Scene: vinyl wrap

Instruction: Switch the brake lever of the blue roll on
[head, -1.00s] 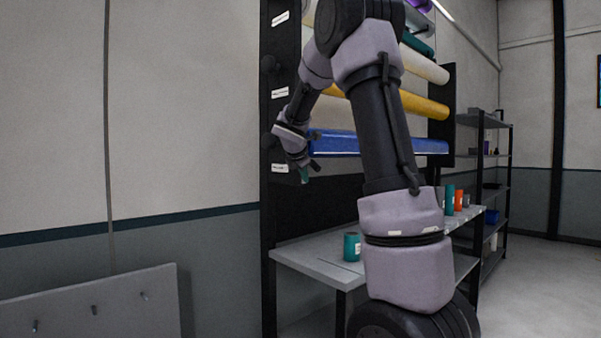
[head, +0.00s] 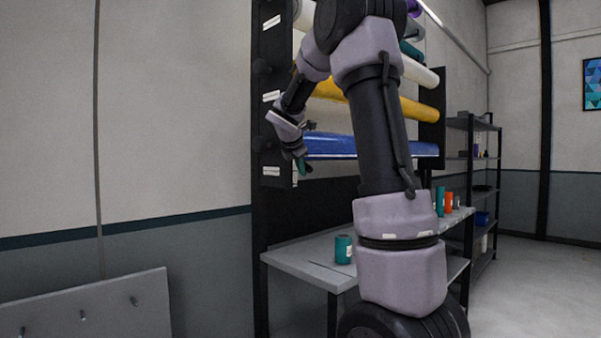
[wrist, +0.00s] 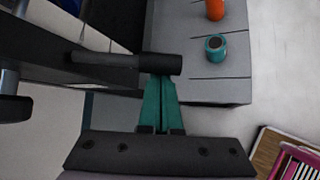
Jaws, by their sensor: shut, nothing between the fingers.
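The blue roll (head: 370,146) lies across the dark rack below the yellow roll, partly behind my arm in the head view. A corner of blue shows at the top left of the wrist view (wrist: 72,4). A dark rod with a thicker cylindrical end, which looks like the brake lever (wrist: 130,63), runs sideways in the wrist view. My gripper (wrist: 160,82) is shut and empty, its green fingertips right at the thick end of that rod; I cannot tell whether they touch. In the head view my gripper (head: 303,165) is at the left end of the blue roll.
A grey table (head: 300,262) below the rack bears a teal cup (head: 343,249) and several other cups. The rack's dark left post (head: 270,215) stands close beside my gripper. Shelves (head: 470,180) stand at the right, with open floor in front.

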